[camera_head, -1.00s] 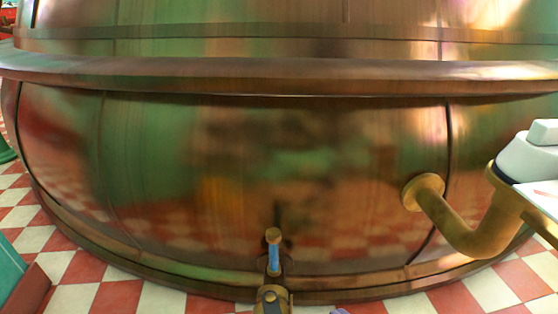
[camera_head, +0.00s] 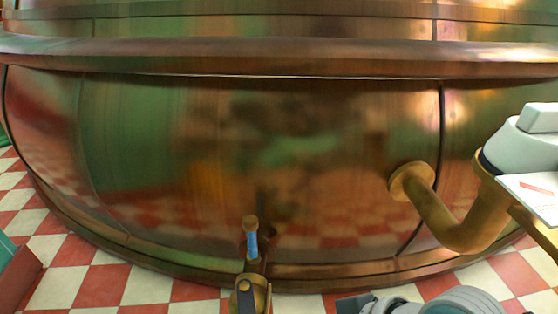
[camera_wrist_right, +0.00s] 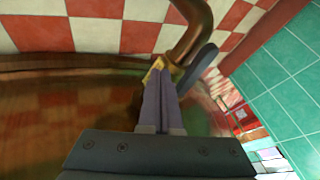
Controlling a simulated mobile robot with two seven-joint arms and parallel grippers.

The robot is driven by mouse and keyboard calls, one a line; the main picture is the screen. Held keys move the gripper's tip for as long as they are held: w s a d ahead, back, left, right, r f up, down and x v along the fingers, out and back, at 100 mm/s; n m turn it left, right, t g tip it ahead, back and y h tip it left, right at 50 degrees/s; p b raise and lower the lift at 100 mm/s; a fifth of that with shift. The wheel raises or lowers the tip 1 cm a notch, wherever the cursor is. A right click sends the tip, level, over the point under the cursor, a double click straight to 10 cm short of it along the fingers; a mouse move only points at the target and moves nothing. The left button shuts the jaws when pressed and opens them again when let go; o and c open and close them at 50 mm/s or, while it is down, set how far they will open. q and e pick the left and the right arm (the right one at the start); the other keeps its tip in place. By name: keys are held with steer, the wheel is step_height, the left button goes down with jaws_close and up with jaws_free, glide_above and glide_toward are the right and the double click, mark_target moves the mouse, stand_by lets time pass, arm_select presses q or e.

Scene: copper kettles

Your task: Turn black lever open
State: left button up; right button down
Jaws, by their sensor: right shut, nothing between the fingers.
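The black lever (camera_wrist_right: 198,68) shows in the right wrist view as a dark grey bar. It slants beside a brass valve fitting (camera_wrist_right: 156,66) with a curved pipe (camera_wrist_right: 192,35). My right gripper (camera_wrist_right: 161,82) is shut and empty, its two purple fingers together. Their tips overlap the fitting in the picture, just left of the lever; I cannot tell whether they touch. My left gripper is not in view.
The large copper kettle (camera_head: 300,130) fills the head view. A thick brass pipe (camera_head: 455,230) bends out at its right, near a white housing (camera_head: 525,145). Red and white tiles (camera_head: 120,283) cover the floor. Green tiles (camera_wrist_right: 285,90) lie at the right of the wrist view.

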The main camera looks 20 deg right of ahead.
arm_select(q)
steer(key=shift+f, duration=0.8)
arm_select(e)
steer(key=a, duration=0.2)
steer(key=w+a, duration=0.1)
steer(key=a, duration=0.1)
steer(key=shift+f, duration=0.1)
steer(key=a+m+h+p, duration=0.1)
steer(key=a+m+p, duration=0.1)
steer(key=a+p, duration=0.1)
steer(key=shift+t+p, duration=0.35)
steer(key=shift+t, duration=0.05)
steer(key=shift+s, duration=0.1)
steer(key=shift+d, duration=0.2)
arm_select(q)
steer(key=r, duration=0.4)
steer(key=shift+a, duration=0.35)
